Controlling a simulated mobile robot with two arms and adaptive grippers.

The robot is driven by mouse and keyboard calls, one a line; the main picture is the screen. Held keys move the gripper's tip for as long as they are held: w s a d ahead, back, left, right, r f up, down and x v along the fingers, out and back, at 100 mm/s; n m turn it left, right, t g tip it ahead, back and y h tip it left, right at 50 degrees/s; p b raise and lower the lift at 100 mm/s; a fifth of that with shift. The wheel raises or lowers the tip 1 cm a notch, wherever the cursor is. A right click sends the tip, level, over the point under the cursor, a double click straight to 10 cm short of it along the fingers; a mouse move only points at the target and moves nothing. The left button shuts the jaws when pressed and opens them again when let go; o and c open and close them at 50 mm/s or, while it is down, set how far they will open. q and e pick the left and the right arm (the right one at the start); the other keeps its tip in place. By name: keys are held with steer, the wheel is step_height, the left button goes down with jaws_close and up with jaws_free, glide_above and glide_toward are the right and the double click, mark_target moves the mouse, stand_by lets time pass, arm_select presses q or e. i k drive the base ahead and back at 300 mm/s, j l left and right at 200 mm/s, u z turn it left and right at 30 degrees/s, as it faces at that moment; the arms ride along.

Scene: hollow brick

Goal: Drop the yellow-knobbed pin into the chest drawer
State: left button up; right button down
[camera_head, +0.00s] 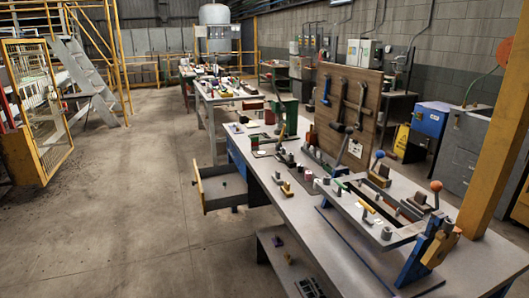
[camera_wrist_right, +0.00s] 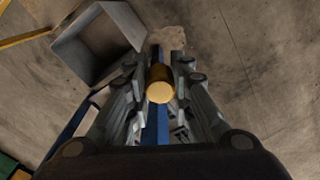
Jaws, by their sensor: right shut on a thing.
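In the right wrist view, my right gripper (camera_wrist_right: 162,62) is shut on the yellow-knobbed pin (camera_wrist_right: 160,91). The round yellow knob faces the camera between the two fingers, and the rest of the pin is hidden. A grey open box shape (camera_wrist_right: 70,52), which looks like the drawer, lies up and left of the fingers, apart from the pin. Neither gripper shows in the head view.
The near workbench (camera_head: 300,205) carries a tool board (camera_head: 345,105), a raised frame (camera_head: 385,240) and several small parts. A low shelf (camera_head: 270,240) juts out below it. The concrete floor (camera_head: 130,210) left of the drawer is clear. A yellow mesh gate (camera_head: 40,110) stands far left.

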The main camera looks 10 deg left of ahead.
mark_target(239, 201)
steer(key=i+j+u, duration=0.7)
steer(key=i+u, duration=0.35)
steer(key=i, duration=0.15)
steer(key=i+u, duration=0.25)
steer(key=i, duration=1.4)
steer(key=i+j+z, duration=0.1)
steer(key=i+z, duration=0.2)
steer(key=i, duration=0.25)
steer(key=i+j+z, duration=0.3)
steer(key=i, duration=0.2)
steer(key=i+j+z, duration=0.35)
steer(key=i, duration=0.15)
steer(key=i+j+z, duration=0.8)
steer(key=j+z, duration=0.15)
steer(key=i+j+z, duration=0.15)
steer(key=j+z, duration=0.2)
